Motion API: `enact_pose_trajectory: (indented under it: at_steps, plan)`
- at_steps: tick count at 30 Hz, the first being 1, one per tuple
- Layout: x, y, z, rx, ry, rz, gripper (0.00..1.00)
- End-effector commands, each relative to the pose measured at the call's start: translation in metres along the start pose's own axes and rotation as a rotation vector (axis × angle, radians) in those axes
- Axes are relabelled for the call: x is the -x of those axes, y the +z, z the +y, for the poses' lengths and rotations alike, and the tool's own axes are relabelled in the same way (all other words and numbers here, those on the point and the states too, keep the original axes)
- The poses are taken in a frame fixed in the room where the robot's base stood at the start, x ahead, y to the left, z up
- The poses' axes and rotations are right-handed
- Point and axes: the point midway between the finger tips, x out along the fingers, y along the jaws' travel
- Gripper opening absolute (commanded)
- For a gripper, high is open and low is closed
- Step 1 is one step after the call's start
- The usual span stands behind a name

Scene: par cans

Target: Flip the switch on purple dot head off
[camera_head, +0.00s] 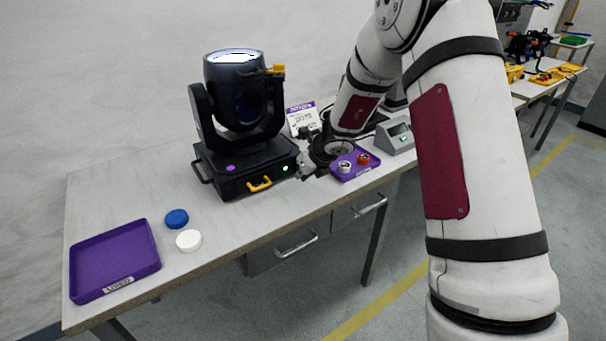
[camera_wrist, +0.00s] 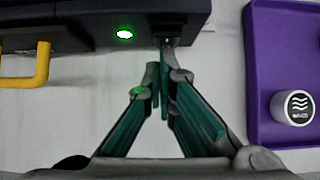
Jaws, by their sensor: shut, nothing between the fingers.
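The black moving-head light with a purple dot (camera_head: 231,168) on its base stands on the table in the head view. Its base (camera_wrist: 85,14) fills the upper left of the wrist view. A green light (camera_wrist: 125,35) glows on the base; it also shows in the head view (camera_head: 285,168). A small switch (camera_wrist: 168,42) is at the base's right edge in the wrist view. Its position is too small to tell. My gripper (camera_wrist: 163,75) is shut and empty, its tips just below the switch in the picture. I cannot tell whether they touch it.
A yellow handle (camera_wrist: 40,68) sticks out left of the green light. Another purple tray (camera_head: 115,255), a blue cap (camera_head: 176,218) and a white cap (camera_head: 189,240) lie at the left.

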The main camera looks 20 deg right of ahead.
Motion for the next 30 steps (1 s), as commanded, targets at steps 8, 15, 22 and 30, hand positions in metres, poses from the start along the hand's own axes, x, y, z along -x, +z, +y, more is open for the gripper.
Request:
enact_pose_trajectory:
  at_steps: [8,15,22,30]
  plan:
    - [-0.001,0.000,0.001,0.000,0.001,0.001,0.00]
    - [0.005,0.003,0.001,0.000,0.001,0.001,0.00]
    - [0.011,0.008,0.001,0.000,0.001,-0.001,0.00]
    - [0.012,0.011,0.001,0.001,0.002,-0.003,0.00]
